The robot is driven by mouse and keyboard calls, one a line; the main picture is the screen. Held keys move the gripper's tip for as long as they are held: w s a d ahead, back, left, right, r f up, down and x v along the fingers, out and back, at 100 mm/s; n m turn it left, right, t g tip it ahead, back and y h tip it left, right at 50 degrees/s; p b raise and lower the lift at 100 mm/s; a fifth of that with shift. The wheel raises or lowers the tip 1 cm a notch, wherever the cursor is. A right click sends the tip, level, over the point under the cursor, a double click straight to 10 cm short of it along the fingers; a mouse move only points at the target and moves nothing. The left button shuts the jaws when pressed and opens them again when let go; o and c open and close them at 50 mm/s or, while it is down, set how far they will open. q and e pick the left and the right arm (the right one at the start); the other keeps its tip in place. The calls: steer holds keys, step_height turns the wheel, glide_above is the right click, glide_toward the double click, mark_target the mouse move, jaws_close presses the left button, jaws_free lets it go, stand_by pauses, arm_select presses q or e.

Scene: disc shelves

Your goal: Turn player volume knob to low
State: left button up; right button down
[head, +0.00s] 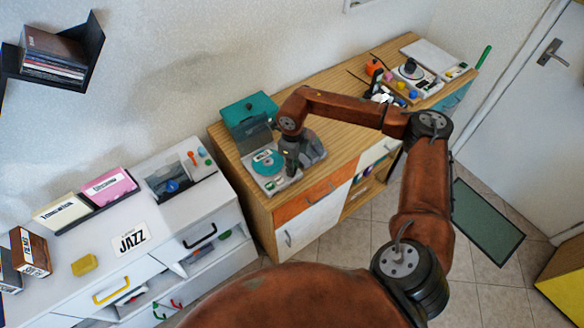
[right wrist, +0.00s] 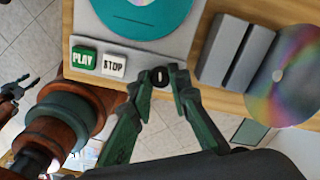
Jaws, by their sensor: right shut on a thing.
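The record player (head: 268,174) stands at the left end of the wooden table, with a teal disc (head: 266,162) on it and its teal lid raised behind. In the right wrist view its front edge bears a green PLAY button (right wrist: 84,59), a white STOP button (right wrist: 113,66) and a small dark volume knob (right wrist: 159,76) with a light mark. My right gripper (right wrist: 160,79) is shut on this knob, one green finger on each side. In the head view my right gripper (head: 292,158) partly hides the player. A dark pronged shape at the wrist view's left edge may be my left gripper; its state is unclear.
A grey block (right wrist: 237,52) and a shiny disc (right wrist: 284,75) lie right of the player. A white cabinet (head: 160,212) with disc bins and drawers stands to the left. Other gear (head: 415,72) stands at the table's far end. Tiled floor is free in front of the table.

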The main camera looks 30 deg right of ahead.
steer(key=n+b, duration=0.1)
steer(key=n, duration=0.3)
steer(key=shift+n, duration=0.3)
steer(key=n+b, duration=0.1)
steer(key=n, duration=0.2)
steer(key=shift+n, duration=0.4)
steer(key=n+b, duration=0.2)
steer(key=n, duration=0.2)
steer(key=shift+n+b, duration=0.6)
steer(key=shift+n, duration=1.4)
steer(key=shift+r, duration=0.1)
steer(key=c, duration=1.8)
jaws_free()
